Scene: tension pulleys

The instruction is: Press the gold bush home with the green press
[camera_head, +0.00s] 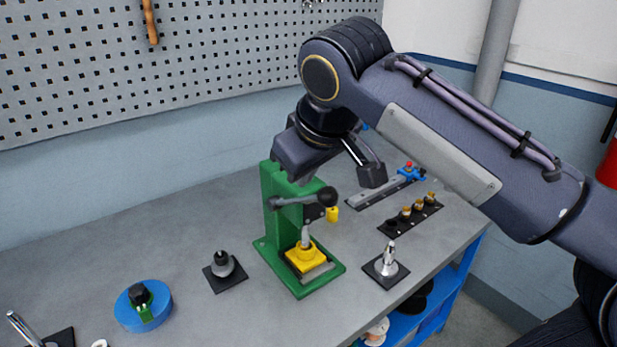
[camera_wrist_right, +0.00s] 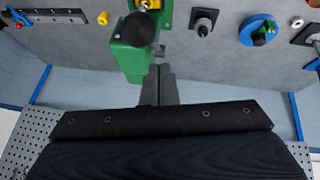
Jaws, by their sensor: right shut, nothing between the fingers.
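The green press (camera_head: 284,225) stands on the grey bench, and its top shows in the wrist view (camera_wrist_right: 127,55). Its lever ends in a black knob (camera_head: 327,196), also in the wrist view (camera_wrist_right: 138,29). A yellow block (camera_head: 306,258) sits on the press base, with a grey part upright above it. I cannot make out a gold bush in the press. Several gold-topped pieces stand in a black rack (camera_head: 408,217). My right gripper (camera_wrist_right: 160,75) is shut and empty, close by the press top and the lever; its fingertips are hard to see in the head view. My left gripper is not in view.
A black base with a grey knob (camera_head: 223,266) stands left of the press, and a blue disc (camera_head: 143,305) farther left. A silver post (camera_head: 388,262) stands to the right. A small yellow piece (camera_head: 333,214) is behind the press. A pegboard wall (camera_head: 150,75) rises behind.

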